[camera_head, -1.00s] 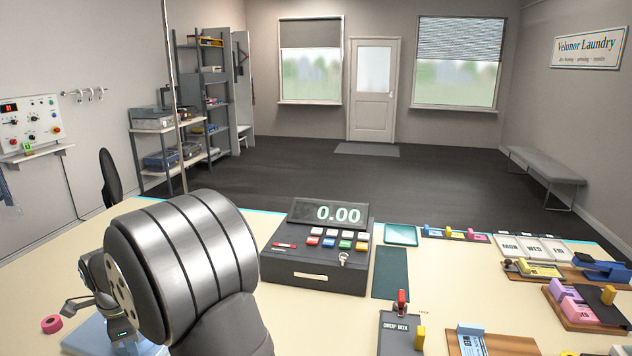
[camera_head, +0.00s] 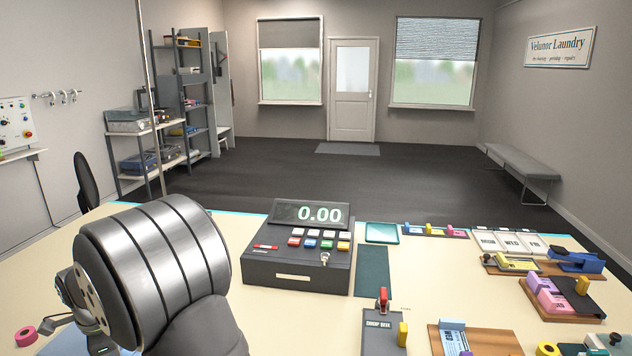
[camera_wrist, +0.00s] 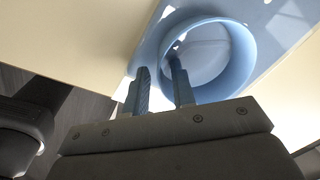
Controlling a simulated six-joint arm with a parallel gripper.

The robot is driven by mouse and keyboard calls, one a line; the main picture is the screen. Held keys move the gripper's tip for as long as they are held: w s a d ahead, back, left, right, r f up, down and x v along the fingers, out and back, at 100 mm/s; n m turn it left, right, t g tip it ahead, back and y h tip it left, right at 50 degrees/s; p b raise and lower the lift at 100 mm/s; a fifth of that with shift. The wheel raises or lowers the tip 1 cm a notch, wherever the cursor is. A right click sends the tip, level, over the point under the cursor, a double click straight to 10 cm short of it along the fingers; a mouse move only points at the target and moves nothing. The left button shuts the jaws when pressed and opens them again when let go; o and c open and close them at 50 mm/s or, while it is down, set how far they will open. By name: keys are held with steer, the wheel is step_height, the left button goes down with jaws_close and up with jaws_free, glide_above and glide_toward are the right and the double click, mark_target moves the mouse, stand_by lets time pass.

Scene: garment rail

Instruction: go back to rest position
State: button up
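A cash register (camera_head: 297,262) reading 0.00 stands on the cream counter right of my arm. A pink tape roll (camera_head: 25,336) lies at the far left.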

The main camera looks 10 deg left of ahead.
step_height(320, 180, up, 13)
steer(key=s, duration=0.1)
steer(key=f, duration=0.8)
steer(key=w+f, duration=0.1)
steer(key=f, duration=0.4)
step_height(320, 180, up, 5)
steer(key=shift+w+f, duration=0.1)
steer(key=w+d+r, duration=0.6)
steer(key=d+r, duration=0.1)
steer(key=d, duration=0.3)
steer(key=w+f, duration=0.2)
steer(key=w, duration=1)
steer(key=w+f, duration=0.3)
steer(key=w, duration=0.8)
steer(key=shift+m, duration=0.3)
steer(key=a+f, duration=0.1)
steer(key=a, duration=0.1)
steer(key=s+a+f, duration=0.1)
steer(key=a, duration=0.2)
steer(key=a+f, duration=0.2)
steer(key=a, duration=0.1)
steer(key=shift+s+a, duration=0.15)
steer(key=shift+s, duration=0.1)
steer(key=shift+s+a+f, duration=0.1)
steer(key=shift+a+f, duration=0.2)
steer(key=shift+a, duration=0.25)
steer(key=shift+o, duration=0.5)
